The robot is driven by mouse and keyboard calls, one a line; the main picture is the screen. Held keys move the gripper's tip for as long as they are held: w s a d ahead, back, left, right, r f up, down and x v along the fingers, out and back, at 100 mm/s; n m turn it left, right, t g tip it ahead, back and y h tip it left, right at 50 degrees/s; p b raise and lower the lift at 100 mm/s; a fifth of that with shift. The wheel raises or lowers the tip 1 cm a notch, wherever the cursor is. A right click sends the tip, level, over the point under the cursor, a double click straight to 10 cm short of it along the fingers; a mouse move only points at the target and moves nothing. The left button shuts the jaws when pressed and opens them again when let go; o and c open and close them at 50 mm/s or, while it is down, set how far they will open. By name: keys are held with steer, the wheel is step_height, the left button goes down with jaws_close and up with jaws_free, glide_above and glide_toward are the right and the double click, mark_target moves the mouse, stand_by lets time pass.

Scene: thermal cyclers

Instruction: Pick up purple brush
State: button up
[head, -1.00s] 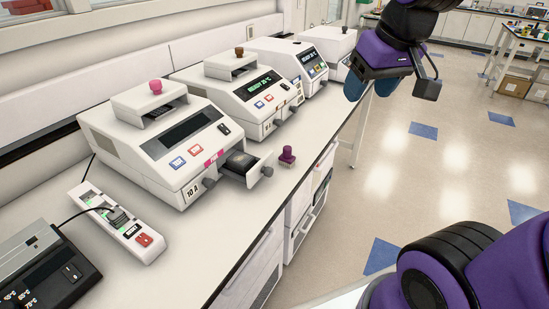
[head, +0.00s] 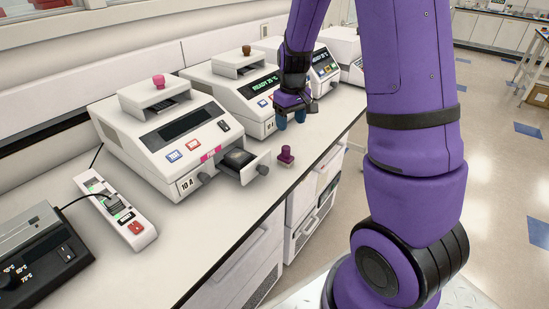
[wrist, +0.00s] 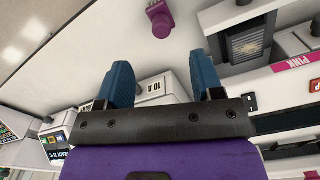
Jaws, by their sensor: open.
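The purple brush (head: 286,156) stands upright on the white bench, near its front edge and just right of the open drawer of the nearest cycler. It is small, with a knob on a wider base. In the wrist view the brush (wrist: 160,19) shows at the top, beyond the fingertips and apart from them. My gripper (head: 291,116) hangs over the bench behind the brush, in front of the second cycler. In the wrist view its two blue fingers (wrist: 158,68) are spread with nothing between them.
The nearest cycler (head: 170,125), labelled 10 A, has its drawer (head: 243,168) pulled out beside the brush. The second cycler (head: 232,92) stands behind my gripper. A power strip (head: 118,213) and a black device (head: 38,258) lie at the left. Bench space in front is clear.

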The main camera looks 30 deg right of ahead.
mark_target(286, 147)
steer(key=shift+w+f, duration=0.45)
steer(key=shift+f, duration=0.4)
step_height(286, 147, down, 5)
steer(key=shift+f, duration=0.2)
steer(key=shift+w+f, duration=0.2)
steer(key=shift+f, duration=1.1)
steer(key=shift+w+f, duration=0.2)
steer(key=shift+f, duration=1.1)
steer(key=c, duration=1)
